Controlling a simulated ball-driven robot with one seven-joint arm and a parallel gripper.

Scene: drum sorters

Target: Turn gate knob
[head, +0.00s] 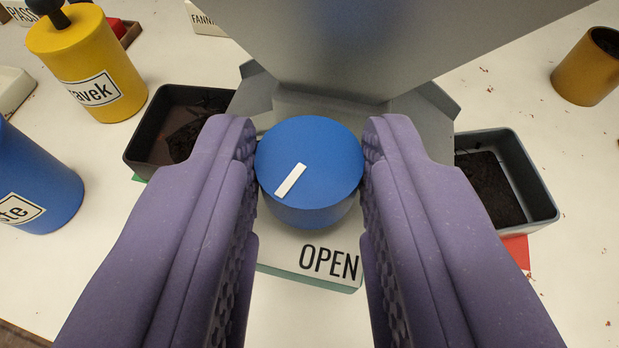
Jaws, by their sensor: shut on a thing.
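The gate knob (322,163) is a blue round cylinder with a white pointer line on its top, in the middle of the head view. The line runs slanted, from lower left to upper right. My gripper (310,160) has purple padded fingers, one on each side of the knob, shut on it. Below the knob is a pale plate with the word OPEN (328,262) at its lower right. The rest of the plate is partly hidden by my fingers. A grey sorter housing (400,50) rises right behind the knob.
Dark open bins stand left (141,150) and right (543,190) of the housing, both holding dark material. A yellow canister (95,55) and a blue canister (45,185) are at the left. A brown-yellow cup (583,75) stands at the far right. The white table in front is mostly clear.

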